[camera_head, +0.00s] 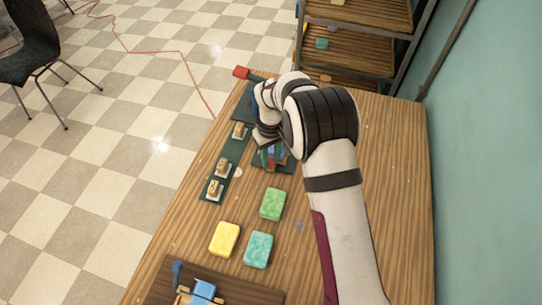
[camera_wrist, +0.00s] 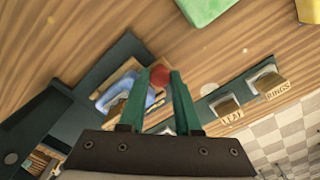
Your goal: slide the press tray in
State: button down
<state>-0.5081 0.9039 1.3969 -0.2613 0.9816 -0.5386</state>
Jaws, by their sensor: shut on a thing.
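My gripper (camera_wrist: 160,88) has two green fingers shut on a small red knob (camera_wrist: 160,76). In the head view the wrist covers most of the gripper. The press tray (camera_wrist: 126,86) is behind the knob in the wrist view, with a light wooden part and a blue piece (camera_wrist: 140,98) on it. Part of the tray with blue and red bits (camera_head: 272,155) shows below my wrist in the head view. The dark press (camera_head: 243,100) stands at the far end of the table, with a red-ended lever (camera_head: 241,72). My arm hides much of the press, so I cannot tell how far in the tray is.
A dark green strip with several stamps (camera_head: 222,166) lies left of the tray; two labels read LEAF and RINGS in the wrist view. Green (camera_head: 272,204), yellow (camera_head: 225,239) and teal (camera_head: 258,250) soaps lie nearer. A wooden board with a blue-handled tool (camera_head: 230,292) is in front.

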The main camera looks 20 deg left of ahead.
jog(key=shift+r, duration=0.1)
dwell(0.6)
jog(key=w, duration=0.8)
jog(key=shift+w, duration=0.15)
jog(key=c, duration=0.9)
grip_release()
notch_tip(320, 180, up, 16)
jog(key=shift+o, duration=0.3)
